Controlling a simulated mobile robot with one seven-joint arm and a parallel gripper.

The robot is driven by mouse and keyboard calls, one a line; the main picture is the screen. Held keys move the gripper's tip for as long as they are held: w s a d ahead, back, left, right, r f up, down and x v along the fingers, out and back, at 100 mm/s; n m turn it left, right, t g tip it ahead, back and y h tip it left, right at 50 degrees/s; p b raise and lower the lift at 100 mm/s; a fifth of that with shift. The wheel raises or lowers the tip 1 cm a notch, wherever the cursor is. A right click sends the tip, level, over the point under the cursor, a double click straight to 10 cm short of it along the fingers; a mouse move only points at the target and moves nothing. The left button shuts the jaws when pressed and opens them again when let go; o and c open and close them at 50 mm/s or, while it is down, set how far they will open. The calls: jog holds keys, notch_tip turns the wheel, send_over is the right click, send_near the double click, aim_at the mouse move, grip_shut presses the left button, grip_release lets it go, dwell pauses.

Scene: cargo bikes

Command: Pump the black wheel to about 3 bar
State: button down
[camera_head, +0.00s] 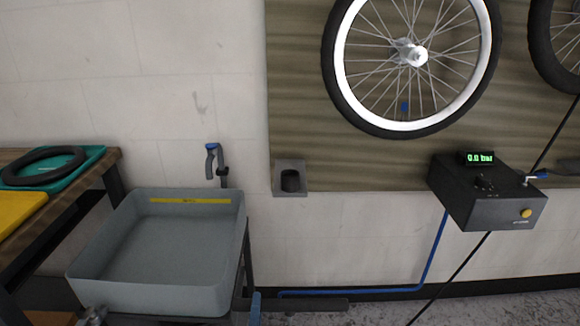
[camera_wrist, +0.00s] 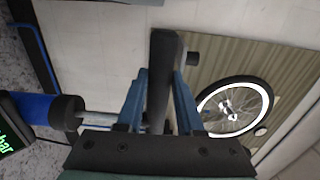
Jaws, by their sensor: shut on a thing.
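My gripper (camera_wrist: 158,75), seen in the wrist view, has its blue fingers closed on a dark grey bar (camera_wrist: 165,50). The bar's far end points up in that view, clear of the wall. Part of a dark wheel (camera_head: 541,50) is cut off at the head view's upper right. A black pump box (camera_head: 490,205) hangs below the wheels, its green display reading 0.0 bar. In the wrist view, a blue-and-black cylinder (camera_wrist: 35,108) with a metal rod lies left of the fingers, beside a green "bar" display (camera_wrist: 6,140); how it connects is hidden.
A black-tyred wheel with a white rim (camera_head: 340,60) hangs on the wooden panel (camera_head: 300,90). A dark socket (camera_head: 290,180) sits at the panel's lower left. A grey tub (camera_head: 95,260) and a bench (camera_head: 113,160) stand at left. A blue hose (camera_head: 433,255) runs below the box.

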notch_tip(320, 180, up, 19)
jog(key=p, duration=1.6)
jog(key=shift+w+f, duration=0.1)
notch_tip(320, 180, down, 28)
jog(key=b, duration=2.5)
jog(key=shift+s+r+b, duration=0.2)
jog(key=shift+r+b, duration=0.05)
jog(key=shift+b, duration=0.1)
jog(key=c, duration=0.8)
grip_release()
jog(key=shift+r+p, duration=0.4)
jog(key=shift+c, duration=0.2)
jog(key=o, duration=0.5)
jog(key=shift+o, duration=0.7)
jog(key=shift+w+r, duration=0.1)
jog(key=shift+r, duration=0.15)
